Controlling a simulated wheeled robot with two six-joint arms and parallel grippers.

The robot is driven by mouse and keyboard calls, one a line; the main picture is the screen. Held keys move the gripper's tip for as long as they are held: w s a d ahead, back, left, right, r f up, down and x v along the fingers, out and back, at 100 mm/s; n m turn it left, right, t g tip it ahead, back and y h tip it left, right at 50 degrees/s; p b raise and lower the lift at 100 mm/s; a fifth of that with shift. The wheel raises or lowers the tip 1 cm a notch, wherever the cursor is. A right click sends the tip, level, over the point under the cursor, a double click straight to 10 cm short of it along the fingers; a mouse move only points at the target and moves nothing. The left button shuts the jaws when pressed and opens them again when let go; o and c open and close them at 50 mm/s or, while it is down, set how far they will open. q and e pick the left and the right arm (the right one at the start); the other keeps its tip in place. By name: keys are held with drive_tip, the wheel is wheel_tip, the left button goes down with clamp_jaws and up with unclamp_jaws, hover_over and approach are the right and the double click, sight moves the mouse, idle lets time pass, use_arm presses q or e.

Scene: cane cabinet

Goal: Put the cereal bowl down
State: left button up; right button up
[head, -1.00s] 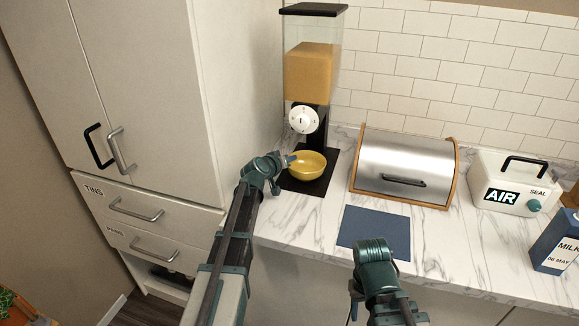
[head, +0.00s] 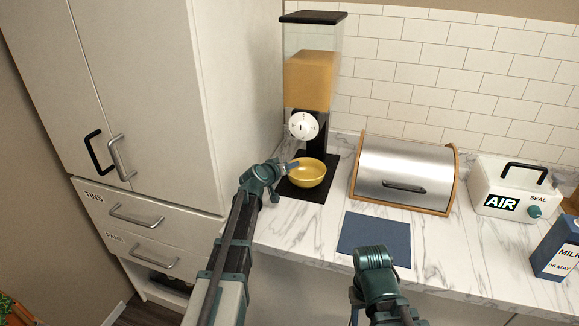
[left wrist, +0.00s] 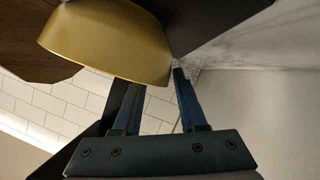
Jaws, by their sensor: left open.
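The cereal bowl (head: 309,174), yellow-gold and round, sits upright on the black base (head: 310,195) of the cereal dispenser (head: 312,80), under its white knob. My left gripper (head: 283,178) is open at the bowl's left side. In the left wrist view the bowl (left wrist: 110,40) fills the upper left, close to the finger tips (left wrist: 160,80). It covers the tip of one finger, and I cannot tell whether the rim is between the fingers or touches them. My right arm's end (head: 375,265) is over the counter's front; its fingers do not show clearly.
A blue mat (head: 374,238) lies on the marble counter. A steel bread box (head: 405,172), a white AIR SEAL box (head: 508,190) and a blue milk carton (head: 558,248) stand to the right. A tall cabinet (head: 160,130) borders the counter at left.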

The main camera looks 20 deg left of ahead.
use_arm(q)
drive_tip(key=p+v, duration=0.4)
drive_tip(key=v, duration=0.7)
drive_tip(key=shift+s, duration=0.25)
drive_tip(key=shift+r, duration=0.1)
